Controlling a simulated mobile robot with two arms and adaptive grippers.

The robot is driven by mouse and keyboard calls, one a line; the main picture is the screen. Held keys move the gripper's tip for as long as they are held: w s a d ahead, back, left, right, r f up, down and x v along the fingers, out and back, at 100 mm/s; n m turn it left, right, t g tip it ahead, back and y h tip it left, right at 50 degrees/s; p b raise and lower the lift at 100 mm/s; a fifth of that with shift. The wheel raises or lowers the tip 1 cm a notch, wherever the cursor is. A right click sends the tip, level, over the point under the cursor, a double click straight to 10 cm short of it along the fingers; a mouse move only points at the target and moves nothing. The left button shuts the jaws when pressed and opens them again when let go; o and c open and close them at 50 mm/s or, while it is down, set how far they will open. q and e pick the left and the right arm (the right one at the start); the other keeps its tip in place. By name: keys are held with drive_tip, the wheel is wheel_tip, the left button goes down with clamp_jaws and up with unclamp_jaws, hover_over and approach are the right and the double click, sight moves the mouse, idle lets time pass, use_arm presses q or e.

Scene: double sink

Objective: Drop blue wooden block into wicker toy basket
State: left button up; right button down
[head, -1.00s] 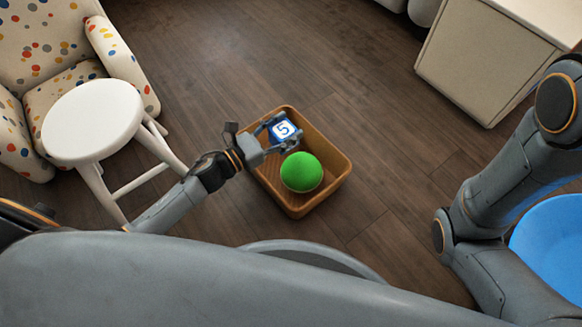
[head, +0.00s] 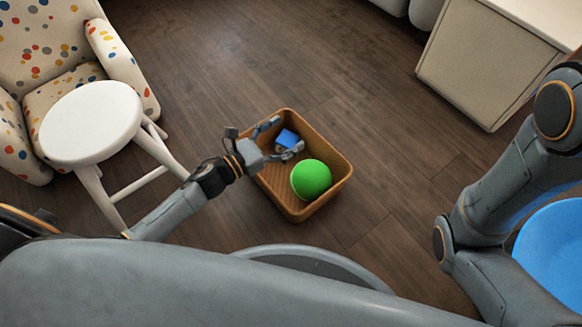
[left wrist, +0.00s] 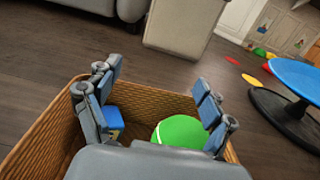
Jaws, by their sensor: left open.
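The blue wooden block (head: 286,138) lies inside the wicker toy basket (head: 340,195), near its far end. In the left wrist view the block (left wrist: 113,119) shows low in the basket (left wrist: 45,140), partly hidden behind a finger. My left gripper (head: 284,138) is open and empty, its fingers spread above the basket. In the left wrist view its two fingers (left wrist: 158,95) stand well apart. My right arm shows at the right, but its gripper is out of view.
A green ball (head: 311,180) sits in the basket beside the block. A white stool (head: 92,122) and a dotted armchair (head: 38,50) stand at left. A beige cabinet (head: 485,65) is at upper right and a blue round table (head: 555,245) at lower right. Floor beyond the basket is clear.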

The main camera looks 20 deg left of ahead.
use_arm(q)
drive_tip(key=v, duration=1.2)
